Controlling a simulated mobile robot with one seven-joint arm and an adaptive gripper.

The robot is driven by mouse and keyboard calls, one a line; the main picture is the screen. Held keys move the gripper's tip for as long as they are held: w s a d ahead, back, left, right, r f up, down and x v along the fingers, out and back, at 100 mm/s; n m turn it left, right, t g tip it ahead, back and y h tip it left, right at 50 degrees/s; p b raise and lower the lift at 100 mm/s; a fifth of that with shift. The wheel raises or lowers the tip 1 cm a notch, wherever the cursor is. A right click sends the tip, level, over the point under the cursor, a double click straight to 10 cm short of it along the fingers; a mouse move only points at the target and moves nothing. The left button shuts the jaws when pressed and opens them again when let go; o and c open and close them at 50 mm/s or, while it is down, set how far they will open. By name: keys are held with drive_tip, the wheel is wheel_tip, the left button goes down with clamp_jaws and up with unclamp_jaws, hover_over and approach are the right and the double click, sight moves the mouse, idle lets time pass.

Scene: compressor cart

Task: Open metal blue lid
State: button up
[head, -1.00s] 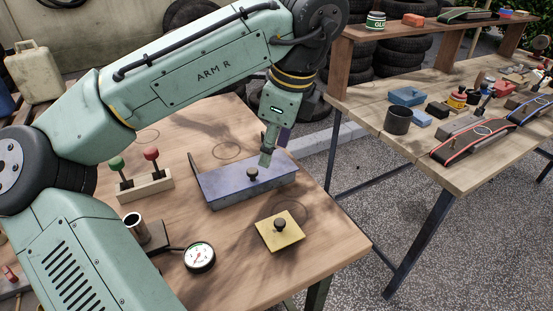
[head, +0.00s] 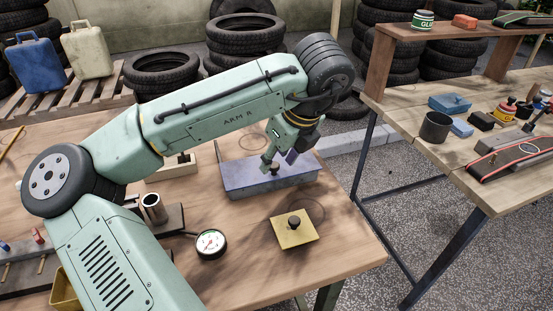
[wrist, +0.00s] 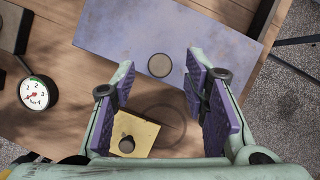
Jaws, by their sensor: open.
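The blue metal lid (head: 245,183) is the flat blue-violet top of a low box on the wooden table, with a dark round knob (head: 275,168) on it. The lid looks closed. In the wrist view the lid (wrist: 205,40) fills the upper middle, and its knob (wrist: 159,65) lies between and slightly beyond the fingertips. My gripper (head: 279,156) is above the lid near the knob in the head view. In the wrist view my gripper (wrist: 160,85) is open and empty, with a purple pad on each finger.
A yellow plate (head: 293,231) with a dark knob lies in front of the box. A pressure gauge (head: 211,243) and a metal cup (head: 154,207) stand to the left. A second table (head: 480,190) with tools is at the right, across a gap.

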drive_tip(key=shift+w+a+f, duration=0.15)
drive_tip(key=shift+f, duration=0.5)
drive_tip(key=shift+c, duration=0.5)
clamp_jaws()
